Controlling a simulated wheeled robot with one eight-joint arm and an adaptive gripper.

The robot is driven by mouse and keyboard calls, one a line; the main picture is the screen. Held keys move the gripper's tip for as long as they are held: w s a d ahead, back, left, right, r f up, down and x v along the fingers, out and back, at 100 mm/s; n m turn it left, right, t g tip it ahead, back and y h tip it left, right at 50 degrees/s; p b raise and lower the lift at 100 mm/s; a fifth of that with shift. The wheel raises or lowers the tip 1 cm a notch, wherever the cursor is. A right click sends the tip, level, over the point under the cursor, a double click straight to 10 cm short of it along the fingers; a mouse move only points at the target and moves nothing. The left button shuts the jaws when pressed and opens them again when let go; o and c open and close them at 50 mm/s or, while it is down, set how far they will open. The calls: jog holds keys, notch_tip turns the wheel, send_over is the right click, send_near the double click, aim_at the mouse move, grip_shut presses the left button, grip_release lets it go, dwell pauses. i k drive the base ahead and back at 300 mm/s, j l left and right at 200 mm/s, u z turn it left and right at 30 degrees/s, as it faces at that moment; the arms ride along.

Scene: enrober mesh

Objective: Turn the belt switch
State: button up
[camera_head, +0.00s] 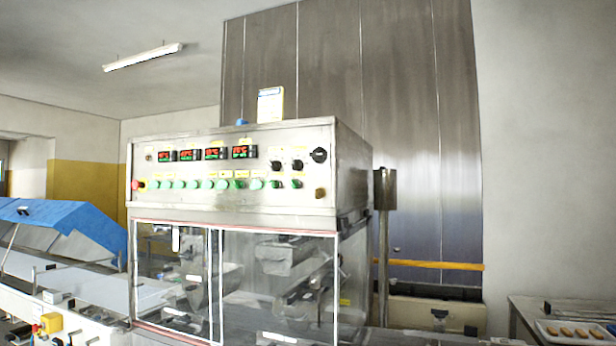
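The enrober's metal control panel (225,202) faces me above its clear-windowed housing. Two black knobs (286,165) sit at its upper right, with a larger round black switch (319,155) at the far right. A row of green buttons and knobs (208,184) runs along the lower part, and a small brownish fitting (320,193) sits at the lower right corner. The labels are too small to read, so I cannot tell which control is the belt switch. My gripper is not in view.
Several lit digital displays (215,153) and a red button (136,185) are on the panel. A conveyor with a blue cover (65,222) extends left. A metal post (384,240) stands right of the housing. A tray of biscuits (548,328) sits on a table at lower right.

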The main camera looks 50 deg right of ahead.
aim_at(221, 185)
jog(key=z, duration=1.2)
